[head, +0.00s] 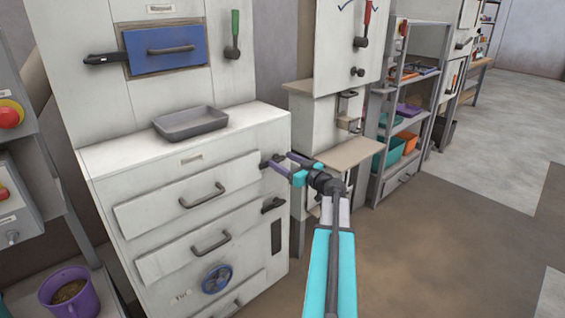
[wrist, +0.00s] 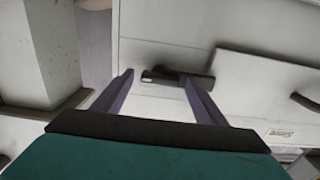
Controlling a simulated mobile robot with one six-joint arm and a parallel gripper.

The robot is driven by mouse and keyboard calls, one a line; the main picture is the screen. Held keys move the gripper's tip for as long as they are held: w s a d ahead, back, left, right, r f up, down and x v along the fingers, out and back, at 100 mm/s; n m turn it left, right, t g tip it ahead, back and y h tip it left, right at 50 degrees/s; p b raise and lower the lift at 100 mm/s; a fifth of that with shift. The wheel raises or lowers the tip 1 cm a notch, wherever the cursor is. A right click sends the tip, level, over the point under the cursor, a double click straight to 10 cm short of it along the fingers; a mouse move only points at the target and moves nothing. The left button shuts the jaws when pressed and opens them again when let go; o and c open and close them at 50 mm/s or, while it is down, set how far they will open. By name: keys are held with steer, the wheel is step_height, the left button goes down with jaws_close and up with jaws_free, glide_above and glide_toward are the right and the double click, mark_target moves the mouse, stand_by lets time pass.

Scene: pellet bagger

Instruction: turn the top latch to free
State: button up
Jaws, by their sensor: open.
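The top latch (head: 265,165) is a small dark bar at the right end of the upper drawer on the white cabinet. In the wrist view the latch (wrist: 165,76) lies crosswise on the pale panel, next to the drawer edge. My gripper (head: 281,159) is open and empty in front of it, partly covering it in the head view. In the wrist view the fingers of my gripper (wrist: 159,77) stand apart; the right fingertip overlaps the latch and the left one is just past its left end. I cannot tell whether either touches it.
A second dark latch (head: 272,204) sits lower on the same cabinet. The upper drawer's handle (head: 202,195) sticks out to the left. A grey tray (head: 190,122) rests on the cabinet top. A beige side shelf (head: 350,153) stands close behind my gripper; open floor lies right.

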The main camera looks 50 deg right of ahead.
steer(key=c, duration=0.9)
steer(key=shift+a, duration=0.3)
steer(key=shift+c, duration=0.8)
steer(key=shift+d, duration=0.25)
